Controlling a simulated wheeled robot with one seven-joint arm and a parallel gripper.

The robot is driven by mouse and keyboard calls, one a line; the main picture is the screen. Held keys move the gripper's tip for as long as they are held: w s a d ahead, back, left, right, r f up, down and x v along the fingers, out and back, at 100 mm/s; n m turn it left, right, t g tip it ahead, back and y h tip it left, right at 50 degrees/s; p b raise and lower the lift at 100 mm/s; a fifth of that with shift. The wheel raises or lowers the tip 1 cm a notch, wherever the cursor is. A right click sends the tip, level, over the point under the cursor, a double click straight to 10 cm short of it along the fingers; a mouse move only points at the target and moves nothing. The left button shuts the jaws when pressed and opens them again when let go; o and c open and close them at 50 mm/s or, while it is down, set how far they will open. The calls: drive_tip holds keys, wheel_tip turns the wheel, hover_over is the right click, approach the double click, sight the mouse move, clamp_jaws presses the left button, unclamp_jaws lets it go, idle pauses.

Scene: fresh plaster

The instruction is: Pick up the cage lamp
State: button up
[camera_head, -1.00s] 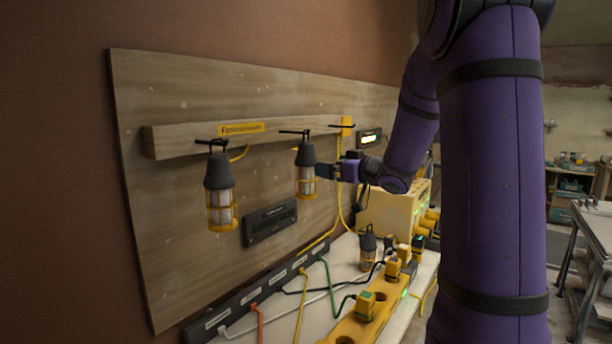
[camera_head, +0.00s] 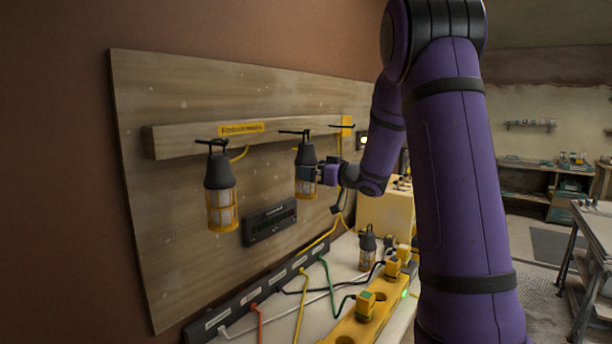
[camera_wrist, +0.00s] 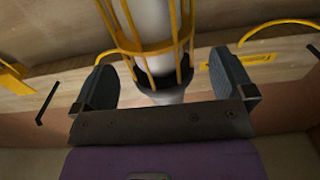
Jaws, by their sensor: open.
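Two cage lamps with dark grey tops and yellow wire cages hang from black hooks on a wooden rail. The middle one (camera_head: 306,186) has my gripper (camera_head: 312,173) right at its right side. In the wrist view its yellow cage (camera_wrist: 155,45) and pale tube come down between the two open grey fingers of my gripper (camera_wrist: 165,85), with a gap on each side. The other hanging cage lamp (camera_head: 220,190) is farther left. A third cage lamp (camera_head: 368,250) stands upright on the bench. The fingertips are partly hidden by the lamp in the head view.
The wooden rail (camera_head: 180,139) is fixed to a backboard (camera_head: 150,230); a third hook at its right end is empty. A dark label box (camera_head: 268,224) sits below. The bench holds a power strip (camera_head: 225,312), cables and a yellow charger block (camera_head: 370,318).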

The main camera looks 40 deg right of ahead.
drive_tip(key=x, duration=0.3)
drive_tip(key=shift+w+f, duration=0.15)
drive_tip(key=c, duration=1.3)
drive_tip(key=shift+o, duration=0.2)
drive_tip(key=shift+r, duration=0.45)
drive_tip(key=v, duration=1.8)
drive_tip(key=shift+r, duration=0.35)
